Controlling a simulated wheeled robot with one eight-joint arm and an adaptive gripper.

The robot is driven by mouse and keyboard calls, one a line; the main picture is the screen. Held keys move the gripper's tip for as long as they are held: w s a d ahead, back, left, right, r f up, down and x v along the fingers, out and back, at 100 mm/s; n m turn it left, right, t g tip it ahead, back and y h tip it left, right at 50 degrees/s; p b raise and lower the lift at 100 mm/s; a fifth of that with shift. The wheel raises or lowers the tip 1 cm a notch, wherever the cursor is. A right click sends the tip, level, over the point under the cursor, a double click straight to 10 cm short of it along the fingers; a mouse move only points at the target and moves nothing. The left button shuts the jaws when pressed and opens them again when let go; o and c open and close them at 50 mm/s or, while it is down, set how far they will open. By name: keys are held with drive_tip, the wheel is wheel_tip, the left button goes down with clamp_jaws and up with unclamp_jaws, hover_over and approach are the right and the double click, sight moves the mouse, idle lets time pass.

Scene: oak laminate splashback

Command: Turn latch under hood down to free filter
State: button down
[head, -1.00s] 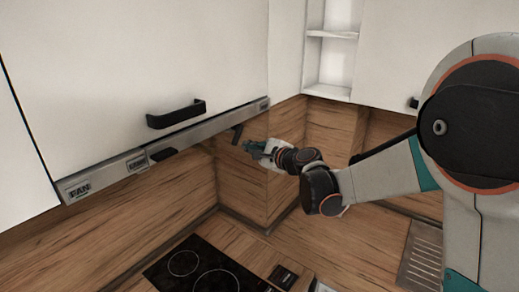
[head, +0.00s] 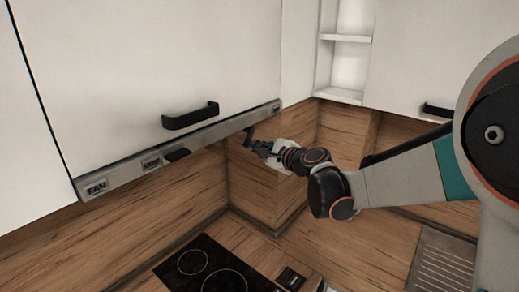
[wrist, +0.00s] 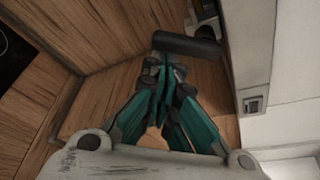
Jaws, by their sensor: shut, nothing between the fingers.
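The latch is a dark lever (head: 249,135) hanging under the right part of the hood's metal strip (head: 215,135). In the wrist view its dark bar (wrist: 187,46) lies across the picture just beyond my fingertips. My gripper (head: 260,148), with teal fingers, is just below and right of the latch in the head view. In the wrist view my gripper (wrist: 166,66) is shut and empty, its tips right at the near edge of the bar. I cannot tell whether they touch. The filter cannot be made out.
The strip carries a FAN label (head: 96,188) and a dark switch (head: 177,155). A white cabinet with a black handle (head: 190,116) is above. A black hob (head: 208,270) lies below. The wooden corner wall (head: 268,195) is close behind my gripper.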

drive_tip(key=shift+s+a+m, duration=0.15)
drive_tip(key=shift+m, duration=0.25)
drive_tip(key=m+g, duration=0.1)
drive_tip(key=m, duration=0.1)
drive_tip(key=s+a+r+m+g+y+b, duration=0.1)
drive_tip(key=m, duration=0.1)
drive_tip(key=s+m+g+b, duration=0.1)
drive_tip(key=shift+s+a+r+m, duration=0.15)
drive_tip(key=shift+a+r+m, duration=0.15)
drive_tip(key=shift+a+m, duration=0.1)
drive_tip(key=shift+d, duration=0.1)
idle(0.4)
drive_tip(key=shift+w+d+b, duration=0.3)
drive_tip(key=shift+w+d, duration=0.1)
drive_tip(key=shift+w, duration=0.25)
drive_tip(key=shift+f, duration=0.1)
drive_tip(key=b, duration=0.3)
approach(247, 147)
drive_tip(key=d+f, duration=0.3)
drive_tip(key=shift+w+f, duration=0.1)
drive_tip(key=shift+f, duration=0.05)
